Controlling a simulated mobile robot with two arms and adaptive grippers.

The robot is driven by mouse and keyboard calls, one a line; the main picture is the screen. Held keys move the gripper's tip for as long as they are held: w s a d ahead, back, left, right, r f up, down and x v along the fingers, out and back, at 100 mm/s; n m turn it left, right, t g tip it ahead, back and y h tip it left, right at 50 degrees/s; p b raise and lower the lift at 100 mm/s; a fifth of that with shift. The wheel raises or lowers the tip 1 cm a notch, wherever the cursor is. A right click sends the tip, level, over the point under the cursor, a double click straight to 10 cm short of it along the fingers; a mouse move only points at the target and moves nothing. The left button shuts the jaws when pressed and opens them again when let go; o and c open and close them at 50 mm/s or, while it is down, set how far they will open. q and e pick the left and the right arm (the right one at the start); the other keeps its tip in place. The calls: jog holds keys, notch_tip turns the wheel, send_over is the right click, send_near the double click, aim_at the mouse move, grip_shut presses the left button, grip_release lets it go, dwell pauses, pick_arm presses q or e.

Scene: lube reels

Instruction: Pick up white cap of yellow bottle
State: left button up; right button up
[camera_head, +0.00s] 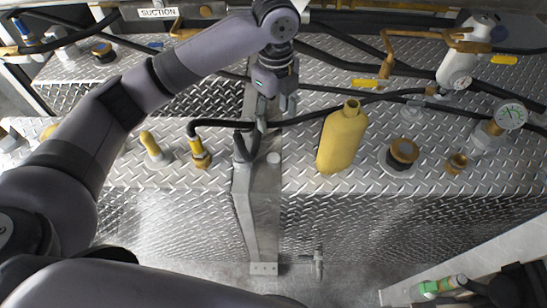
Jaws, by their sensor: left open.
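The yellow bottle (340,142) stands on the diamond-plate top right of the middle, its neck open with no cap on it. A small white round piece (273,158), which looks like the cap, lies on the flat metal strip left of the bottle. My left gripper (275,108) comes in from the upper left and points down, its fingers apart and empty. In the picture it is above the white piece and left of the bottle; its exact height is hard to tell. My right gripper is not in view.
A black hose (320,115) runs behind the cap and bottle. A brass-capped fitting (402,152) and a pressure gauge (510,115) stand to the right.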

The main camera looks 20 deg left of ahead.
pick_arm(q)
jog(key=p, duration=0.2)
send_over(274, 158)
notch_tip(274, 158, down, 12)
jog(key=shift+s+d+r, duration=0.1)
jog(key=shift+s+r, duration=0.05)
jog(key=shift+r, duration=0.1)
jog(key=f+p, duration=0.1)
jog(key=f, duration=0.1)
jog(key=f+p, duration=0.1)
jog(key=f, duration=0.1)
jog(key=shift+a+f, duration=0.2)
jog(key=shift+f, duration=0.1)
jog(key=shift+w+f, duration=0.2)
jog(key=shift+f, duration=0.25)
jog(key=c, duration=0.8)
